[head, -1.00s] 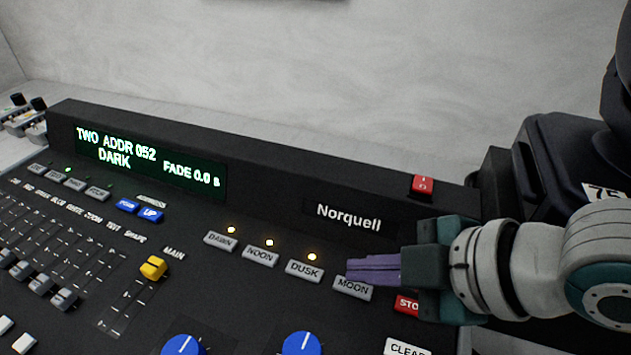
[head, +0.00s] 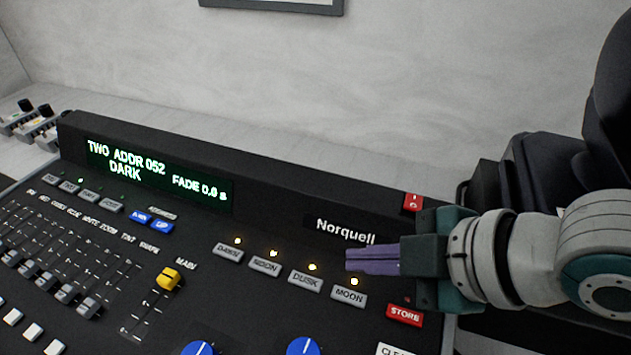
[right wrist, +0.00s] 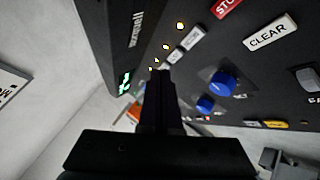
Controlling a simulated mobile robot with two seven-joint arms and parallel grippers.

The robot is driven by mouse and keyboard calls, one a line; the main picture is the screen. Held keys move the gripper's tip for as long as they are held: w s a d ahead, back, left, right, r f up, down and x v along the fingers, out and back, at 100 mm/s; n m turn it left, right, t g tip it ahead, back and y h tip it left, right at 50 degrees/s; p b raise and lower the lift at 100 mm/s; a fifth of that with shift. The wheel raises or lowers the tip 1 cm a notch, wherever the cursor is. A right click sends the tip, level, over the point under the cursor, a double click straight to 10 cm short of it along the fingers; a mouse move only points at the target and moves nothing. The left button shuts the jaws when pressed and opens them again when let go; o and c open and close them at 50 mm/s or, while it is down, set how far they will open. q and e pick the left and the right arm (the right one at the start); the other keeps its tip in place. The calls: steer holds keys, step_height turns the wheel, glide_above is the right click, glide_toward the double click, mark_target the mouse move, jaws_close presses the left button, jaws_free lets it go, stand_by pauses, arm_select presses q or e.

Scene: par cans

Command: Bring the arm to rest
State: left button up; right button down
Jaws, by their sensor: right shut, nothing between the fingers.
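My right gripper (head: 373,261) comes in from the right in the head view. Its purple fingers are shut and empty, and in the picture they lie just above the MOON button (head: 348,296) of the black lighting console (head: 270,205). In the right wrist view the shut fingers (right wrist: 160,78) point along the console, apart from its surface as far as I can tell. Amber lamps are lit by the DAWN (head: 228,253), NOON (head: 265,266), DUSK (head: 305,279) and MOON buttons. The display (head: 155,175) reads TWO ADDR 052, DARK, FADE 0.0 s. My left gripper is not in view.
A red STORE button (head: 404,315) and a red switch (head: 413,202) are near my right gripper. Blue knobs (head: 303,347) and a yellow MAIN fader (head: 168,279) are on the console. A dark object (head: 545,165) stands behind my right arm. The pale wall behind is bare apart from a frame.

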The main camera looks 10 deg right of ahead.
stand_by(0.4)
steer(key=shift+s+a+r, duration=0.2)
steer(key=shift+a+r, duration=0.05)
steer(key=s+a+r+m+h+p, duration=0.1)
steer(key=s+r+m+p, duration=0.3)
steer(key=s+r+m, duration=0.1)
steer(key=s+d+r+m+g+h+p, duration=0.3)
steer(key=s+d+r+m+g+h, duration=0.15)
steer(key=s+d+m, duration=0.45)
steer(key=w+p+v, duration=0.2)
steer(key=p+v, duration=1)
steer(key=w+r+p+v, duration=0.1)
steer(key=w+p+v, duration=0.2)
steer(key=p+v, duration=1)
steer(key=w+p+v, duration=0.2)
steer(key=p+v, duration=1)
steer(key=shift+w+a+r+m+t+p, duration=0.2)
steer(key=shift+a+r+m+t+p, duration=0.2)
steer(key=shift+r, duration=0.25)
